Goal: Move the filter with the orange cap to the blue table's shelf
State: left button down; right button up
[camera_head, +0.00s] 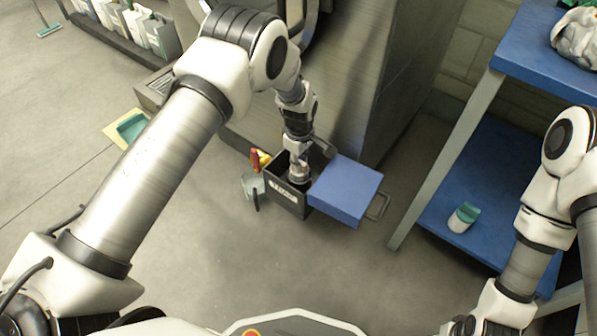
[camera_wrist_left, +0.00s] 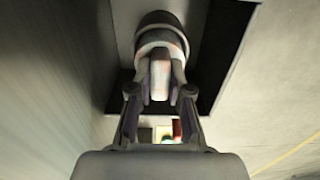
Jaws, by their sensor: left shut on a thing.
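My left gripper (camera_head: 298,168) reaches down into a dark open box (camera_head: 290,203). In the left wrist view, its two fingers (camera_wrist_left: 160,82) are shut on a pale cylindrical filter (camera_wrist_left: 160,42) with reddish-orange tints near the fingers. Its cap is mostly hidden, so I cannot make out its colour clearly. The blue table (camera_head: 535,50) stands at the right. Its lower blue shelf (camera_head: 440,210) holds a white filter with a green cap (camera_head: 463,217). My right gripper (camera_head: 470,325) is at the bottom right edge, and its fingers do not show clearly.
A clear container (camera_head: 253,185) with a red-handled tool stands left of the box. A large grey machine (camera_head: 370,70) rises behind. A bag (camera_head: 578,38) lies on the tabletop. The floor in front is clear.

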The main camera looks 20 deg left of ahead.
pick_arm(q)
jog(key=shift+r+p, duration=2.9)
jog(key=shift+r, duration=1)
